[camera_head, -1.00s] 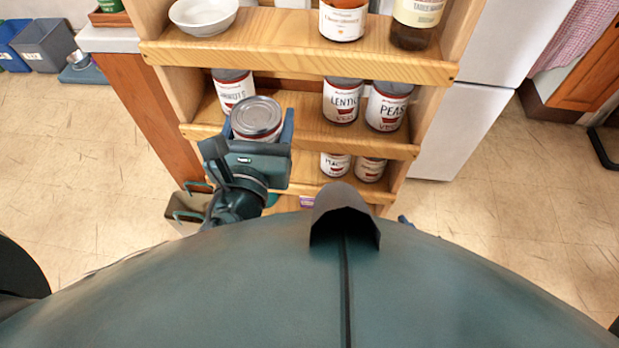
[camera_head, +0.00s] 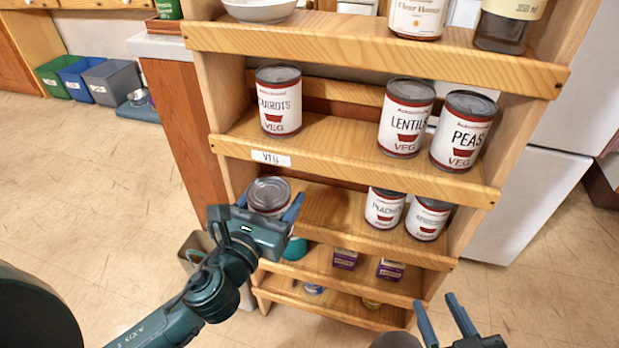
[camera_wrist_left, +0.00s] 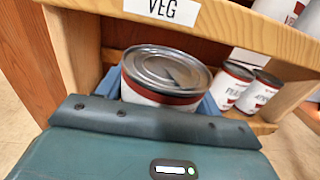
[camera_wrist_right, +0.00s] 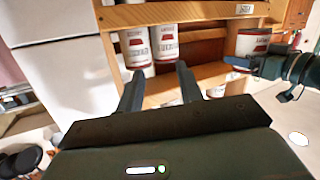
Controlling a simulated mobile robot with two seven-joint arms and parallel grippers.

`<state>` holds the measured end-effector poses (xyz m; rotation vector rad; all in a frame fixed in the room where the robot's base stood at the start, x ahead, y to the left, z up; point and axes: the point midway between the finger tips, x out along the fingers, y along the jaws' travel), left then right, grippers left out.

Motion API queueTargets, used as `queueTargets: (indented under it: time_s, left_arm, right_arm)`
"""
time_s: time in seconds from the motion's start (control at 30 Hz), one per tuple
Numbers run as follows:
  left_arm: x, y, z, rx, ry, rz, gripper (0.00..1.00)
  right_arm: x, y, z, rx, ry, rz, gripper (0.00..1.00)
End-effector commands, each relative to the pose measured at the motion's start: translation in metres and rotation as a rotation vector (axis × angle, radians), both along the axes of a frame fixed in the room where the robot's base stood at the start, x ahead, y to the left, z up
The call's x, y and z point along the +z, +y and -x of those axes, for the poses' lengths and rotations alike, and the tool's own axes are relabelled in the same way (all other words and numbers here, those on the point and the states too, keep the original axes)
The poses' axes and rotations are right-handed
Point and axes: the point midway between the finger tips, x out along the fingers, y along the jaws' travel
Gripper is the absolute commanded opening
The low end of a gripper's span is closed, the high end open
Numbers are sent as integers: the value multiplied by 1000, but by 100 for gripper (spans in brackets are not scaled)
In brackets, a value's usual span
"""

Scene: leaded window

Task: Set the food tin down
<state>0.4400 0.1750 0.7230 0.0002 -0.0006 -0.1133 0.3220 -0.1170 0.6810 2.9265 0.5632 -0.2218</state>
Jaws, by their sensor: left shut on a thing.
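The food tin (camera_head: 269,194) has a silver lid and a white and red label. My left gripper (camera_head: 272,212) is shut on it at the left end of the shelf below the one marked VEG. The left wrist view shows the tin (camera_wrist_left: 165,75) upright between the blue fingers, under the VEG shelf edge. I cannot tell whether its base touches the shelf board. My right gripper (camera_head: 446,318) is open and empty, low at the right in front of the shelves. Its spread fingers also show in the right wrist view (camera_wrist_right: 160,88).
The VEG shelf (camera_head: 330,157) above holds carrots (camera_head: 279,102), lentil (camera_head: 406,118) and peas (camera_head: 463,131) tins. Two tins, one reading peaches (camera_head: 384,208), stand at the right of the tin's shelf. The shelf middle (camera_head: 325,215) is clear. Small purple boxes (camera_head: 345,259) sit lower.

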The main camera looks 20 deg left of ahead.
Motion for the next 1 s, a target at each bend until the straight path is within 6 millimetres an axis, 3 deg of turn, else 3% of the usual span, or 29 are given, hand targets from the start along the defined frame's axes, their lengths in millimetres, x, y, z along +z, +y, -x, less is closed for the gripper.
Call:
queueTargets:
  time_s: [0.2, 0.43, 0.6, 0.8, 1.0]
  left_arm:
    - [2, -7, -60, 0, -9, 1, 22]
    - [1, -13, -108, 0, -5, 2, 22]
    - [0, -15, -121, -1, -3, 1, 22]
    - [-30, -15, -121, -1, -1, 2, 22]
    - [-35, -14, -120, -1, -2, 0, 22]
  right_arm:
    - [-1, 1, -1, 2, -23, -2, 36]
    - [-2, 3, -1, 10, -68, -5, 36]
    - [-1, 3, -1, 13, -90, -6, 36]
    - [-3, 10, -2, 45, -213, -15, 36]
    - [2, 13, 0, 59, -260, -21, 36]
